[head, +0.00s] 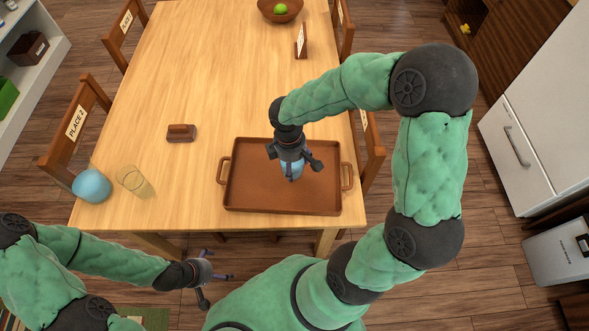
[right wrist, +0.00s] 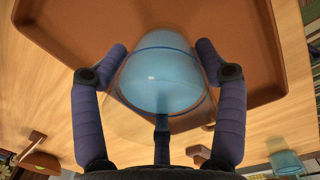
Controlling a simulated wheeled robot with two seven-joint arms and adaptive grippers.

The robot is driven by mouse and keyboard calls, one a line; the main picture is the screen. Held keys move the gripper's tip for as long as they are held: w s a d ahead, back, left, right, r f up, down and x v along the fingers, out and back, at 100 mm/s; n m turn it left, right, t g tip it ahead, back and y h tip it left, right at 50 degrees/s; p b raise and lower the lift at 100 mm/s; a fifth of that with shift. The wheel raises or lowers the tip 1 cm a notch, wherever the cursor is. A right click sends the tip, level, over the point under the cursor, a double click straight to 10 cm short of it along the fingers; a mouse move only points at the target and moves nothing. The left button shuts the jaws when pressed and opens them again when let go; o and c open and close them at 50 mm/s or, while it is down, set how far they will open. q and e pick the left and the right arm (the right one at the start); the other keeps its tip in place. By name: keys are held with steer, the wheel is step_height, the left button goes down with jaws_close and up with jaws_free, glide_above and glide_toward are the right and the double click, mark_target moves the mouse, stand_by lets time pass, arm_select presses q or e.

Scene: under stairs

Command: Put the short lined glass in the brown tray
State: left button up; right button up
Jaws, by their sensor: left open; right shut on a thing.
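The short lined glass (right wrist: 160,80) is blue and see-through, with a darker line around it in the right wrist view. It also shows as a blue patch under my gripper in the head view (head: 298,169). My right gripper (head: 291,172) is shut on this glass, one finger at each side. The glass is over the inside of the brown tray (head: 250,203); whether its base touches the tray floor I cannot tell. The tray lies at the table's near right edge, with a handle at each end. My left gripper (head: 220,289) is open and empty, off the table's near edge.
A clear glass (head: 135,183) and a round blue object (head: 91,186) stand at the near left of the table (head: 200,90). A brown block (head: 181,132) lies left of the tray. A bowl (head: 279,14) with a green fruit is far back. Chairs line both sides.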

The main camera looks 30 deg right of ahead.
steer(key=shift+w+d+f, duration=0.25)
steer(key=shift+d+f, duration=0.15)
steer(key=shift+f, duration=0.1)
steer(key=shift+w+d+f+b, duration=0.1)
steer(key=shift+d+f+b, duration=0.05)
steer(key=shift+f+b, duration=1.3)
steer(key=shift+f, duration=0.3)
steer(key=shift+f, duration=0.1)
steer(key=o, duration=1.7)
steer(key=shift+a+r+p, duration=0.2)
steer(key=shift+r+p, duration=1.25)
steer(key=shift+r, duration=1.65)
steer(key=shift+a+r+p, duration=0.2)
steer(key=shift+r+p, duration=1.25)
steer(key=shift+r, duration=1.65)
